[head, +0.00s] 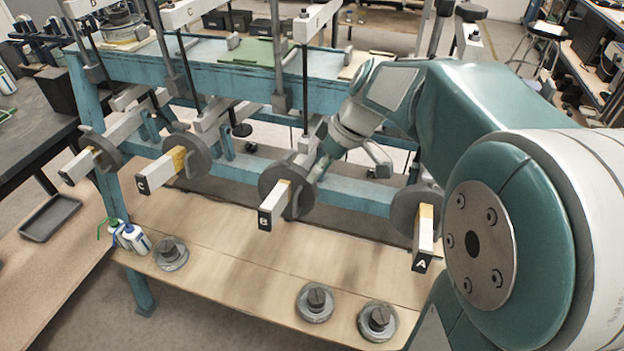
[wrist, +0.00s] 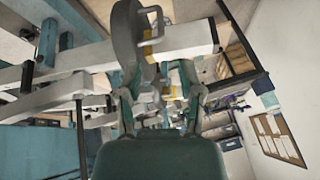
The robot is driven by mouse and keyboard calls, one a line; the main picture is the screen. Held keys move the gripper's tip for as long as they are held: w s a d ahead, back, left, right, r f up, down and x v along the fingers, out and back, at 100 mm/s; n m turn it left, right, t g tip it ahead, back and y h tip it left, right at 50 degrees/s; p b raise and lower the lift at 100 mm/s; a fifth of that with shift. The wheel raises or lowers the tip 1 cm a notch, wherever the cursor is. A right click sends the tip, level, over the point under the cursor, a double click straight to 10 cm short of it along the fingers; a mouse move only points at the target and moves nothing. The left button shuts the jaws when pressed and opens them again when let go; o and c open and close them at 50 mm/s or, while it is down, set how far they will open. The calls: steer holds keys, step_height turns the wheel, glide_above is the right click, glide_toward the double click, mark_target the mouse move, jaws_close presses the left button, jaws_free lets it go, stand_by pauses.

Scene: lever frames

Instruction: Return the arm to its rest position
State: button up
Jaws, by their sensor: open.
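My arm reaches in from the right of the head view and bends back down to the frame. My gripper (head: 320,168) is beside the disc (head: 283,185) on the lever marked B (head: 268,216); the arm partly hides it there. In the wrist view my gripper (wrist: 160,82) shows two fingers spread apart, with nothing clearly held. A large grey disc (wrist: 128,40) and a white lever bar (wrist: 185,40) with a small metal handle (wrist: 150,18) are just beyond the fingers. I cannot tell whether a finger touches them.
Levers C (head: 155,182) and A (head: 423,250) and another at far left (head: 78,168) also carry discs on the teal frame (head: 215,80). Loose weights (head: 172,253) and small bottles (head: 131,238) stand on the wooden board (head: 235,260). A grey tray (head: 50,217) lies left.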

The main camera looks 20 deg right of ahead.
stand_by(0.4)
steer(key=s+a+r+m+t+h, duration=0.1)
steer(key=s+m+t+h, duration=0.3)
steer(key=s, duration=1.2)
steer(key=r+m+h, duration=0.1)
steer(key=m, duration=0.3)
steer(key=shift+a, duration=0.3)
stand_by(1.7)
